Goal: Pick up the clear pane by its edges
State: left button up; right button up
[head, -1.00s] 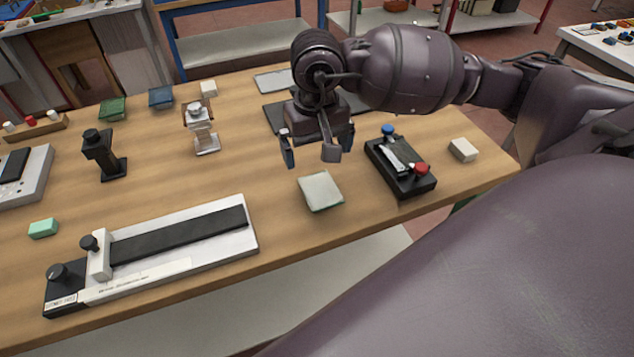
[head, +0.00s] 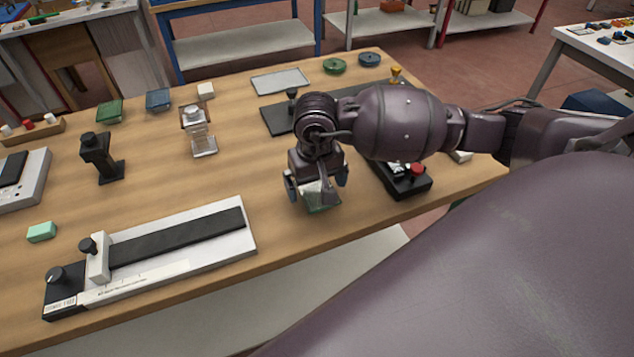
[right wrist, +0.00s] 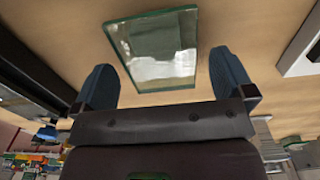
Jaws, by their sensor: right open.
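The clear pane (right wrist: 158,52) is a square of glass with green-tinted edges, lying flat on the wooden bench. In the right wrist view it is between and just beyond the two blue-grey fingers of my right gripper (right wrist: 162,85), with a gap on each side. In the head view my right gripper (head: 317,188) is low over the pane (head: 321,203) and hides most of it. The right gripper is open and holds nothing. My left gripper is not in view.
A black device with a red knob (head: 416,170) stands close right of my right gripper. A long white fixture with a black strip (head: 180,237) lies front left. A clear bottle-like stand (head: 203,143) stands further back. The bench's front edge is near the pane.

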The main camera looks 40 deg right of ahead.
jog(key=shift+c, duration=0.2)
jog(key=c, duration=0.9)
jog(key=shift+r, duration=0.1)
jog(key=shift+c, duration=0.2)
